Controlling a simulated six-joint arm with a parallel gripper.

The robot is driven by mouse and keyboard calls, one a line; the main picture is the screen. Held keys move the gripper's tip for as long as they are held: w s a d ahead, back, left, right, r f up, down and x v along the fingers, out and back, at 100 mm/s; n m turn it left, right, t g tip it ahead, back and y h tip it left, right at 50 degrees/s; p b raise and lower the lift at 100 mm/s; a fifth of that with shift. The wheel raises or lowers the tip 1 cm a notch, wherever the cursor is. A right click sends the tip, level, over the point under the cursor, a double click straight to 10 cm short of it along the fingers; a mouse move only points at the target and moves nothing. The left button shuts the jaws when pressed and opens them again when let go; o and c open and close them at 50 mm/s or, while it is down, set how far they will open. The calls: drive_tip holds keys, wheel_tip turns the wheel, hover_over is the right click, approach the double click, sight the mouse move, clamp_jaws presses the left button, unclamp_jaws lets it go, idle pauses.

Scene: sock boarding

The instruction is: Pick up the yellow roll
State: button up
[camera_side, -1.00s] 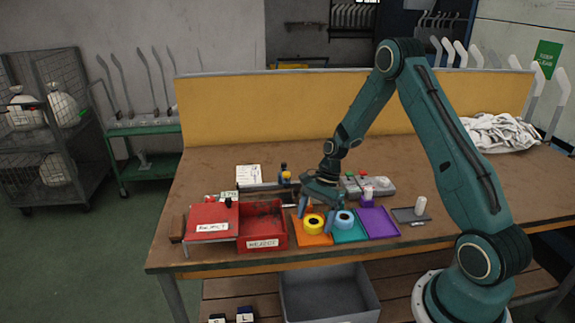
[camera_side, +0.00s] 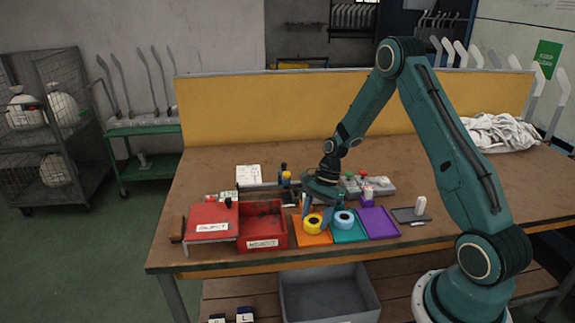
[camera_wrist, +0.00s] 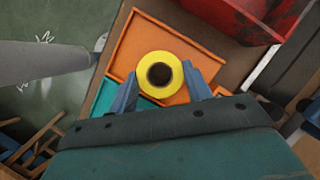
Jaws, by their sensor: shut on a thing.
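The yellow roll (camera_side: 313,223) is a ring with a dark centre hole. It is over the orange tray (camera_side: 319,240); in the side view I cannot tell whether it still touches the tray. My gripper (camera_side: 316,219) reaches down from above with its blue fingers around the roll. In the wrist view the yellow roll (camera_wrist: 160,74) sits between the two fingertips of my gripper (camera_wrist: 160,84), one on each side, and the gripper is shut on it. The orange tray (camera_wrist: 125,52) lies below it.
A light blue roll (camera_side: 344,219) is on the teal tray (camera_side: 352,238), close on the right. A purple tray (camera_side: 378,224) is beyond that. A grey tray (camera_side: 410,217) holds a white cylinder.

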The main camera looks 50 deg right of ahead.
sight(315, 220)
wheel_tip(315, 220, up, 20)
idle(0.6)
drive_tip(key=shift+f, duration=0.1)
idle(0.4)
